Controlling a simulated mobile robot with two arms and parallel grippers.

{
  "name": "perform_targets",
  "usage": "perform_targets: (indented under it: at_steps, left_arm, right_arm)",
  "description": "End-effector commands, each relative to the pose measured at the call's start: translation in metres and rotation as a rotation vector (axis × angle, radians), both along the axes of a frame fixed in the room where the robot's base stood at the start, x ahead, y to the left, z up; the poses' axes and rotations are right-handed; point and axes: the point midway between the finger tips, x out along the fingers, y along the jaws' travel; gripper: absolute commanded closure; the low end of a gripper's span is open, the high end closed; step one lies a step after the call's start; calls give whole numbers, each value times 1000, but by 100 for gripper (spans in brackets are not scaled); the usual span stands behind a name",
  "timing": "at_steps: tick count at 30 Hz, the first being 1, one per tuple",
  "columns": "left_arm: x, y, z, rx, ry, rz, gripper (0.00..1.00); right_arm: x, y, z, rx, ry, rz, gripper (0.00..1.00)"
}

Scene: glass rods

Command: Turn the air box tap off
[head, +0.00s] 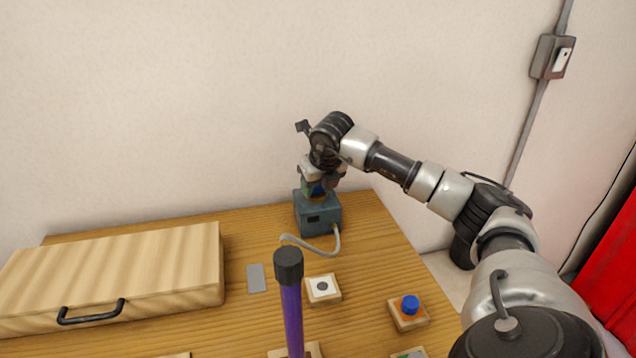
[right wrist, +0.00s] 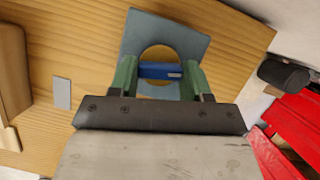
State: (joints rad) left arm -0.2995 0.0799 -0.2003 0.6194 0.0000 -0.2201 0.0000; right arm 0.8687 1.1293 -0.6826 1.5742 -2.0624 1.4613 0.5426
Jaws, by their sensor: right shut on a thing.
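The air box (head: 318,218) is a blue-grey box at the back right of the wooden table, with a pale hose leaving its front. Its tap shows in the right wrist view as a blue bar (right wrist: 160,71) across a yellow disc on top of the box. My right gripper (head: 316,187) is directly above the box, pointing down. In the right wrist view its green fingers (right wrist: 159,68) are at the two ends of the blue bar, shut on it. In the head view the gripper mostly hides the tap. My left gripper is not in view.
A wooden case (head: 130,262) with a black handle lies at left. A grey plate (head: 256,278), a white pad with a dark spot (head: 323,288) and a blue knob on a block (head: 410,306) lie nearer. A purple rod with a black cap (head: 292,310) stands in front.

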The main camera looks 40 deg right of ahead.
Motion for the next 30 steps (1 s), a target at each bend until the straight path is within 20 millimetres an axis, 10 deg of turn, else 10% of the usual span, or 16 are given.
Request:
perform_targets:
  at_steps: [30]
  left_arm:
    - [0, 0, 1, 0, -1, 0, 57]
  right_arm:
    - [1, 1, 1, 1, -1, -251, 76]
